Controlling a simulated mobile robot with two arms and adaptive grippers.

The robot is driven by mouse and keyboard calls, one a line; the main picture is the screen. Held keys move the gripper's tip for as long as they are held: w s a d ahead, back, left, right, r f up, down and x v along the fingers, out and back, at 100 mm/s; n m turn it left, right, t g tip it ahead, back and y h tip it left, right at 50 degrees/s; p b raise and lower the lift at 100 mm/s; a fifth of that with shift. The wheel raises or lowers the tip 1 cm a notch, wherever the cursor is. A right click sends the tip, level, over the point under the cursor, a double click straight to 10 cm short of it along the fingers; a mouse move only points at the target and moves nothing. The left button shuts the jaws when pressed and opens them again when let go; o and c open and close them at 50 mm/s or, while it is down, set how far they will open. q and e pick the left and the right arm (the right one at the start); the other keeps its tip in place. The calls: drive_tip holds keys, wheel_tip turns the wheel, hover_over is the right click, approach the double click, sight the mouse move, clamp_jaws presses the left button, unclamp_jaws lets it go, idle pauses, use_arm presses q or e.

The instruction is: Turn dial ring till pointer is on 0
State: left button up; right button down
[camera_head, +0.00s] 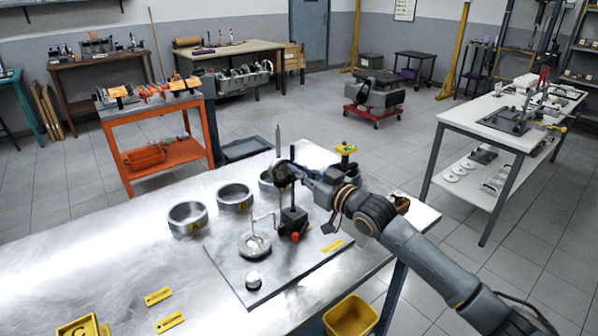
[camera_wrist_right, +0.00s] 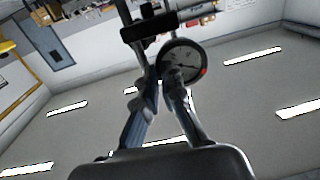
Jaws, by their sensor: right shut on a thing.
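The dial gauge (camera_wrist_right: 183,62) shows in the right wrist view as a round dark face with pale marks and a red spot at its right edge. The pointer is too small to read. My right gripper (camera_wrist_right: 165,80) is shut on the dial ring, its fingers reaching up to the near rim and covering part of the face. In the head view my right gripper (camera_head: 287,172) is at the top of the black gauge stand (camera_head: 293,218), and the dial there is mostly hidden. My left gripper is not in view.
The stand is on a grey plate (camera_head: 310,262) on the metal table (camera_head: 120,262). A round metal piece (camera_head: 253,246) and a small cylinder (camera_head: 253,280) are on the plate. Metal rings (camera_head: 188,217) stand behind it. A yellow bin (camera_head: 350,316) is below the table's front edge.

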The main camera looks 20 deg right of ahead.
drive_tip(key=c, duration=1.5)
unclamp_jaws()
drive_tip(key=shift+c, duration=0.2)
drive_tip(key=v, duration=1.2)
